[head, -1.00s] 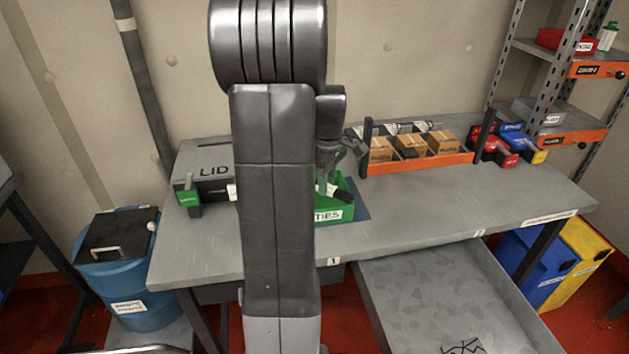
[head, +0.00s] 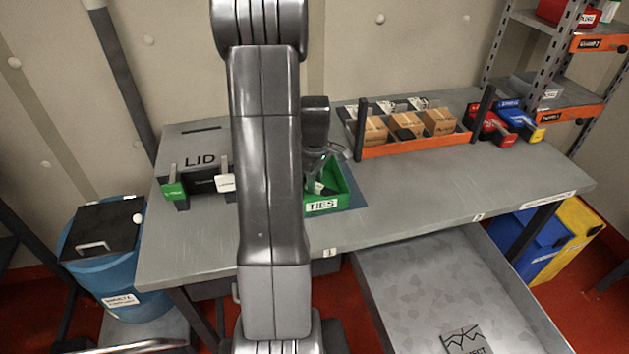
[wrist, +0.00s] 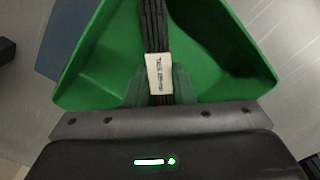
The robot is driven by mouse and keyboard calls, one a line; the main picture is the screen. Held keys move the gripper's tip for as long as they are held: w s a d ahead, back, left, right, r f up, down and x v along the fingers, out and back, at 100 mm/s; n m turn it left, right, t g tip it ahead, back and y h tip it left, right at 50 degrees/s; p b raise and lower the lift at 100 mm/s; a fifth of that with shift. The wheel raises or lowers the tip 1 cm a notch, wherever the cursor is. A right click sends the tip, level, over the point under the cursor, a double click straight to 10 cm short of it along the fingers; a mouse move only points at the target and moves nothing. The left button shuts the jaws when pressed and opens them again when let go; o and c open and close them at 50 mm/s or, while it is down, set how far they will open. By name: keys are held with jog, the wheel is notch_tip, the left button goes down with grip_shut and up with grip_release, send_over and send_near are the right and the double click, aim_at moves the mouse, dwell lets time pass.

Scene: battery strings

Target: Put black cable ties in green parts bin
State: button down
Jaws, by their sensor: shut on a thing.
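The green parts bin (head: 326,207) stands on the workbench with a "TIES" label on its front. The wrist view also shows the bin (wrist: 215,60), its inside filling most of the picture. The black cable ties (wrist: 155,25) are a bundle with a white label band. My gripper (wrist: 158,88) is shut on the bundle at the label, with the ties over the bin's inside. In the head view my gripper (head: 318,183) reaches down into the bin. Whether the ties touch the bin floor I cannot tell.
A grey box marked "LID" (head: 195,152) stands left of my arm. An orange-fronted rack (head: 415,146) with cardboard boxes stands to the right. Red and blue packs (head: 500,122) are beyond it. An open drawer (head: 400,290) juts out below.

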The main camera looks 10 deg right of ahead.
jog(key=shift+f, duration=0.25)
jog(key=shift+f, duration=0.2)
jog(key=c, duration=1.2)
grip_release()
jog(key=shift+c, duration=0.2)
jog(key=shift+r, duration=0.1)
notch_tip(320, 180, up, 12)
jog(key=b, duration=0.1)
jog(key=shift+r, duration=0.15)
